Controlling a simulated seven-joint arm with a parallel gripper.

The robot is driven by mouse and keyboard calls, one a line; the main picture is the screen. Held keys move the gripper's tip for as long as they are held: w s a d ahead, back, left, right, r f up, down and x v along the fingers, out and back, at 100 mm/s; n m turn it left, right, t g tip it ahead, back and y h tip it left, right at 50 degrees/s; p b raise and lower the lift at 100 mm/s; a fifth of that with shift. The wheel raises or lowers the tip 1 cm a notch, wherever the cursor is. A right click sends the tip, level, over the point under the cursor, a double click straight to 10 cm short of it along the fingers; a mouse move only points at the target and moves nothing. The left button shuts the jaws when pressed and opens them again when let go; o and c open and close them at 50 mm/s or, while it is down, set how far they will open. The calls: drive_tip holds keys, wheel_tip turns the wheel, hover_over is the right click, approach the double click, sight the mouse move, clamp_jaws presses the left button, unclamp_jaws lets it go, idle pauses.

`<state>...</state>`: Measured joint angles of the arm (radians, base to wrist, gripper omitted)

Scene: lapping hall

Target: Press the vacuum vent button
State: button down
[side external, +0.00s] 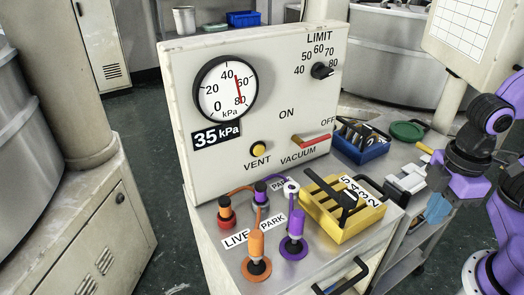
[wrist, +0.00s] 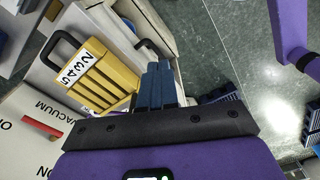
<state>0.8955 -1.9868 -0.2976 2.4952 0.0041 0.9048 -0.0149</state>
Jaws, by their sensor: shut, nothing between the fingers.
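The vent button (side external: 259,149) is a round yellow cap in a dark ring on the upright cream panel (side external: 180,100), above the word VENT. It stands left of the red VACUUM lever (side external: 311,141), whose tip points toward OFF. My gripper (side external: 437,209) is at the right in the side view, well away from the panel, with blue fingers pointing down. In the wrist view, its blue fingers (wrist: 158,86) are together with nothing between them. The red lever (wrist: 42,125) shows at the left there; the vent button is out of that view.
Orange and purple hose plugs (side external: 256,245) stand on the metal ledge below the panel. A yellow rack (side external: 345,215) with a black handle sits right of them. A blue bin (side external: 362,145) and green lid (side external: 408,130) lie behind. A gauge (side external: 224,90) is above a "35 kPa" display.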

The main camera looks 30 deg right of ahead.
sight(259, 150)
drive_tip(key=w+a+y, duration=0.1)
drive_tip(key=w+a, duration=0.1)
drive_tip(key=w, duration=0.2)
drive_tip(key=w+a+r+n+t+y, duration=0.1)
drive_tip(key=w+a, duration=0.2)
drive_tip(key=w, duration=0.1)
drive_tip(key=w+a+n+t, duration=0.1)
drive_tip(key=w+a, duration=0.2)
drive_tip(key=w, duration=0.2)
drive_tip(key=shift+a+r+y, duration=0.1)
drive_tip(key=shift+r+y, duration=0.25)
drive_tip(key=shift+y, duration=0.05)
drive_tip(key=w+a+r+n+t+y, duration=0.1)
drive_tip(key=w+r+n+t, duration=0.1)
drive_tip(key=w, duration=1.3)
drive_tip(key=shift+w+t, duration=0.35)
drive_tip(key=shift+t, duration=0.45)
drive_tip(key=shift+a+f, duration=0.1)
drive_tip(key=shift+a, duration=0.05)
drive_tip(key=w+a+f, duration=0.3)
drive_tip(key=w+f, duration=0.5)
drive_tip(key=shift+w+a, duration=0.25)
drive_tip(key=shift+w, duration=0.05)
